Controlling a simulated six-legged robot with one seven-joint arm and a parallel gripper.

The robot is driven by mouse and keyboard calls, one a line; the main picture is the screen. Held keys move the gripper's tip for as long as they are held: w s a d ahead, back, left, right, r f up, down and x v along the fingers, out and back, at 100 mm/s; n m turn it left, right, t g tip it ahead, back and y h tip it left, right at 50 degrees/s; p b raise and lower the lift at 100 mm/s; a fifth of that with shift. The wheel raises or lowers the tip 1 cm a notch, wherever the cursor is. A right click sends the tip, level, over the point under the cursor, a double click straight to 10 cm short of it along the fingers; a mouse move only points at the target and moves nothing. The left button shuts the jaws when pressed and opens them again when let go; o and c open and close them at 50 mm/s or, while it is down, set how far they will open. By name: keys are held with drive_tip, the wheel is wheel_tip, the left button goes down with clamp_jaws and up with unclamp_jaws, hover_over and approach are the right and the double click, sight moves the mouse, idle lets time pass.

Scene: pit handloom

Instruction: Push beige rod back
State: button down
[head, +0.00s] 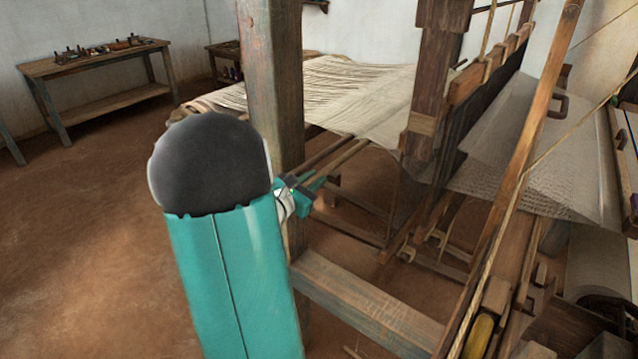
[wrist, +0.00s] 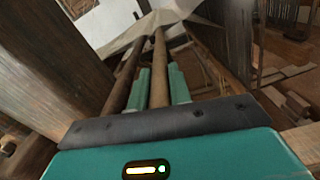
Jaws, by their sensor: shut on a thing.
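The beige rod (wrist: 159,64) runs away from me between the two teal fingers of my gripper (wrist: 158,88) in the wrist view. The fingers are shut on it. In the head view, my gripper (head: 302,190) is beside the front wooden post, at the near ends of two rods. The beige rod (head: 343,159) slants up and right from it towards the pale warp. A darker brown rod (wrist: 124,78) lies just left of the beige rod in the wrist view, outside the fingers. The near end of the beige rod is hidden by my gripper.
A thick wooden post (head: 275,85) stands close to my gripper. A horizontal beam (head: 365,305) crosses below. The pale warp (head: 350,95) stretches behind, and the loom frame (head: 430,90) fills the right. A bench (head: 100,68) stands far left; the floor before it is clear.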

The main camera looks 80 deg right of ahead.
drive_tip(key=shift+w+d, duration=0.2)
drive_tip(key=shift+w, duration=0.35)
drive_tip(key=shift+r, duration=0.1)
drive_tip(key=c, duration=1.3)
unclamp_jaws()
drive_tip(key=shift+w, duration=0.15)
